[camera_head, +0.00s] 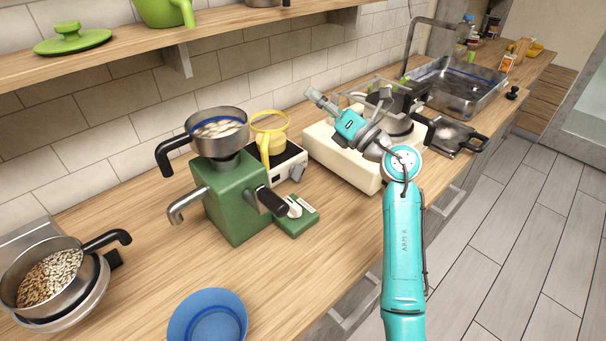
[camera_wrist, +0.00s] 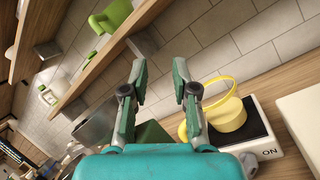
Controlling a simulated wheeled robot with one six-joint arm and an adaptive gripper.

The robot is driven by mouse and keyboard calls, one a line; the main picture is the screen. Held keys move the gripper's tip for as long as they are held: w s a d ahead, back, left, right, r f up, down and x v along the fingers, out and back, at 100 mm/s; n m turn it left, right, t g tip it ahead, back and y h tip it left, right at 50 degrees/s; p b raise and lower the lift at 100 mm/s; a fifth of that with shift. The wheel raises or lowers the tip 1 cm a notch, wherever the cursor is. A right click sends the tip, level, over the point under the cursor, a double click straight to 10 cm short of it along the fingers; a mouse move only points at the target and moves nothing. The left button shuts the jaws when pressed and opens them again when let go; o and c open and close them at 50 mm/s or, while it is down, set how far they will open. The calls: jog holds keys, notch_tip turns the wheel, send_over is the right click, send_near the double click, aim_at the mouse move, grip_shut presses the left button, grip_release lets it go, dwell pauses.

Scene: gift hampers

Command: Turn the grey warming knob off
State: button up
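The grey warming knob (camera_head: 297,173) is on the front of a small white warmer (camera_head: 284,178) with a black top. In the wrist view the knob (camera_wrist: 249,164) is at the lower right, partly hidden by my wrist, with the word "ON" beside it. A yellow handled vessel (camera_head: 268,141) stands on the warmer and also shows in the wrist view (camera_wrist: 228,115). My gripper (camera_head: 318,97) is raised above and to the right of the warmer, apart from the knob. In the wrist view its two fingers (camera_wrist: 160,75) are spread with nothing between them.
A green machine (camera_head: 234,200) with a metal pan (camera_head: 217,137) on top stands left of the warmer. A cream box-shaped appliance (camera_head: 342,158) is right of it, beneath my arm. A wooden shelf (camera_head: 150,62) runs above. Bare counter (camera_head: 300,265) lies in front.

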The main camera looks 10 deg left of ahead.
notch_tip(320, 180, down, 8)
jog(key=n+g+h, duration=0.2)
jog(key=g+h, duration=0.3)
jog(key=h, duration=0.1)
send_near(302, 174)
jog(key=x, duration=0.2)
jog(key=shift+w+a+f, duration=0.15)
jog(key=shift+w+f, duration=0.05)
jog(key=shift+f, duration=0.05)
jog(key=x, duration=0.6)
jog(key=shift+a, duration=0.2)
jog(key=shift+w+a+f, duration=0.2)
jog(key=shift+w+a, duration=0.05)
jog(key=shift+a, duration=0.3)
grip_shut()
